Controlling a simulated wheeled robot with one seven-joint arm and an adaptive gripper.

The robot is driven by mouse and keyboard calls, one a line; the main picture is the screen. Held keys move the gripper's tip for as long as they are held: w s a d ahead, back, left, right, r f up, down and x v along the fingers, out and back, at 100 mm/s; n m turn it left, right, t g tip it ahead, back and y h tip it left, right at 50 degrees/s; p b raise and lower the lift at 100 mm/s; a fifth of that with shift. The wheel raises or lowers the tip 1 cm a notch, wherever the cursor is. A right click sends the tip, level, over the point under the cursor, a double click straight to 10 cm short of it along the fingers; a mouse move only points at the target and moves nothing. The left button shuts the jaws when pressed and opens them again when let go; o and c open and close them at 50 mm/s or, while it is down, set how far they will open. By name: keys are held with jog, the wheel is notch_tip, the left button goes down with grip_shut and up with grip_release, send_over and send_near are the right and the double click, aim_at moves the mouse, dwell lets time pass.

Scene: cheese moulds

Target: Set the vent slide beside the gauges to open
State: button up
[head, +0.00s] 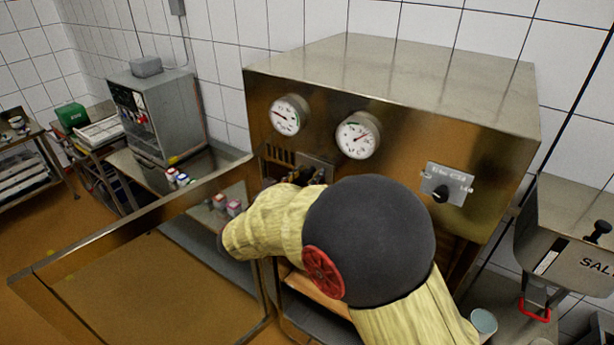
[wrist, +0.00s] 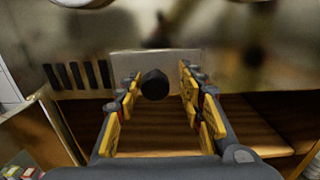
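The vent slide is a pale metal plate (wrist: 125,65) with a round black knob (wrist: 154,84), on the cabinet front. Several dark vent slots (wrist: 85,75) show uncovered to the left of the plate; the slots also show in the head view (head: 279,155), below the gauges. Whether the plate covers other slots cannot be told. My gripper (wrist: 159,84) is open, with its yellow-padded fingers on either side of the knob and gaps showing. In the head view my arm hides much of the slide area. Two round white gauges (head: 288,115) (head: 358,135) sit above.
The cabinet's door (head: 140,225) stands open at the left. Wooden shelves (wrist: 150,125) show inside, below the slide. A switch plate with a black knob (head: 440,195) is to the right. A salt bin (head: 575,235) stands at far right.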

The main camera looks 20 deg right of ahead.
jog(key=shift+o, duration=0.3)
jog(key=shift+a, duration=0.1)
jog(key=shift+a, duration=0.15)
jog(key=v, duration=1.1)
jog(key=shift+s+a, duration=0.25)
jog(key=s+f+m+g+y+b, duration=0.8)
jog(key=s+f+m+y+b, duration=0.6)
jog(key=s+f+m+b, duration=1)
jog(key=s+d+f+m+t+b, duration=0.1)
jog(key=s+d+f+t+b, duration=0.1)
jog(key=d+f+t+b, duration=0.1)
notch_tip(320, 180, down, 4)
jog(key=shift+s+d+r+y+b, duration=0.15)
jog(key=shift+d+y+b, duration=0.25)
jog(key=shift+b, duration=0.7)
